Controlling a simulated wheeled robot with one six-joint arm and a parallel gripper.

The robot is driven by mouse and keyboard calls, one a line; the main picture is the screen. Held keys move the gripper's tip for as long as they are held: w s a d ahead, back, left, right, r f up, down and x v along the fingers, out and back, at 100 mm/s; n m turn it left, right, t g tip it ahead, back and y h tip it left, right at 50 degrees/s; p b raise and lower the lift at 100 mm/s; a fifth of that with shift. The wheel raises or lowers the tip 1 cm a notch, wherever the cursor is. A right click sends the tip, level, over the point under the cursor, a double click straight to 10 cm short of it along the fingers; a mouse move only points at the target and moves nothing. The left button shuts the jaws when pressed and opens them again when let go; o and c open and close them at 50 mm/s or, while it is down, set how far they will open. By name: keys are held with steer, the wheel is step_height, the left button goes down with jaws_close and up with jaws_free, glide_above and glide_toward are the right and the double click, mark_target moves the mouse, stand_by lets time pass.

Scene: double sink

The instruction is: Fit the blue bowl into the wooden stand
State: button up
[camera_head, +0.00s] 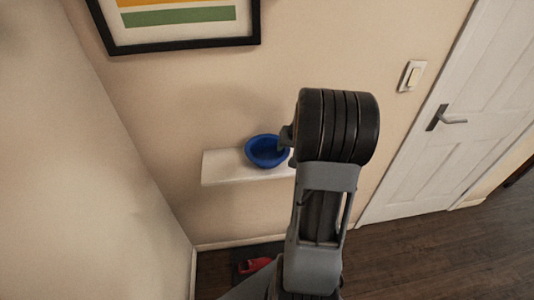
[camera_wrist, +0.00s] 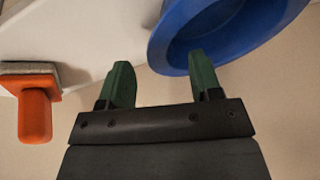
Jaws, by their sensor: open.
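The blue bowl (camera_head: 264,157) sits on a white wall shelf (camera_head: 222,168), its opening facing up. In the wrist view the bowl (camera_wrist: 215,40) fills the upper right. My gripper (camera_wrist: 160,78) is open, its two green fingers spread apart with nothing visible held between them. The right finger overlaps the bowl's rim in the picture; I cannot tell whether it touches. In the head view my gripper is mostly hidden behind my wrist, with a small part showing at the bowl's right edge. I see no wooden stand in either view.
An orange-handled scrubber (camera_wrist: 36,105) with a grey pad is left of my gripper in the wrist view. A framed picture (camera_head: 180,45) hangs above the shelf. A red object (camera_head: 254,265) lies low, below the shelf. A white door (camera_head: 440,130) is at right.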

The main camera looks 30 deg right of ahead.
mark_target(286, 149)
steer(key=shift+p+x, duration=0.5)
steer(key=shift+x, duration=1.85)
steer(key=c, duration=1)
